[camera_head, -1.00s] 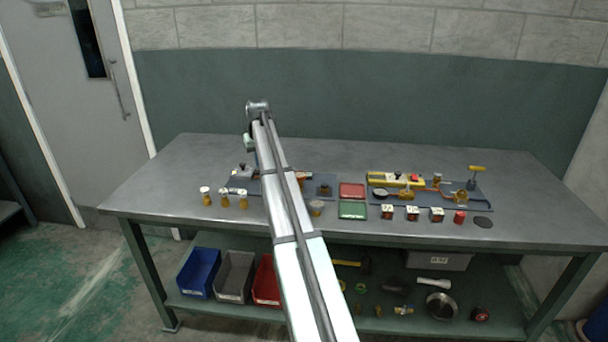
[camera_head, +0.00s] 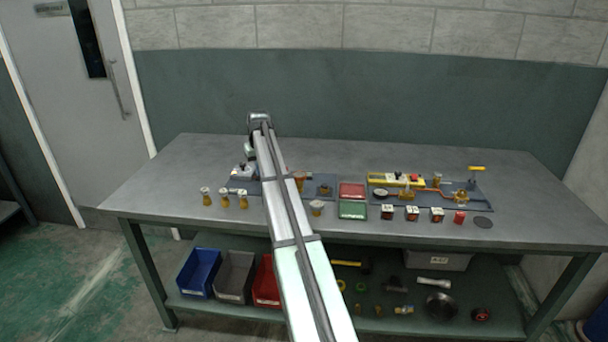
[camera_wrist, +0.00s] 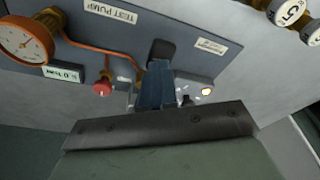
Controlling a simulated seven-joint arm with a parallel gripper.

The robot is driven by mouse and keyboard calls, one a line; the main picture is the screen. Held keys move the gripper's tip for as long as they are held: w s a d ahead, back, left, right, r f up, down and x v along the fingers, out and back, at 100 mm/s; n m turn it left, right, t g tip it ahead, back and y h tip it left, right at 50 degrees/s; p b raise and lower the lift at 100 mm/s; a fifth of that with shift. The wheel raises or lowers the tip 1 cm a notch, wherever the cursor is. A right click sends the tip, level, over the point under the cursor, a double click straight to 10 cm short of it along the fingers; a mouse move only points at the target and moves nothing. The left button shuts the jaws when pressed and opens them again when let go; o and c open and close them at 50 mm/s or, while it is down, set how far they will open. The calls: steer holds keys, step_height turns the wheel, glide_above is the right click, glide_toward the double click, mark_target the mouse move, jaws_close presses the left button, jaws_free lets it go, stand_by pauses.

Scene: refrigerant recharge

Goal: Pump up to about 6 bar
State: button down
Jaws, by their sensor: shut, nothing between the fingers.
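The board labelled TEST PUMP (camera_wrist: 112,13) fills the upper part of the wrist view. An orange pipe runs from the gauge towards a brass fitting. My gripper (camera_wrist: 158,82) is shut and empty, and points down at the pump end of the board. It covers part of the pump, and I cannot tell whether it touches it. In the head view my arm hides much of this board.
The table's left end is clear.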

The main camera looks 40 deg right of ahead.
steer(key=shift+f, duration=0.9)
steer(key=shift+r, duration=2.7)
steer(key=shift+f, duration=0.15)
steer(key=shift+f, duration=1.05)
steer(key=shift+r, duration=1.2)
steer(key=shift+r, duration=0.1)
step_height(320, 180, up, 5)
steer(key=shift+f, duration=0.1)
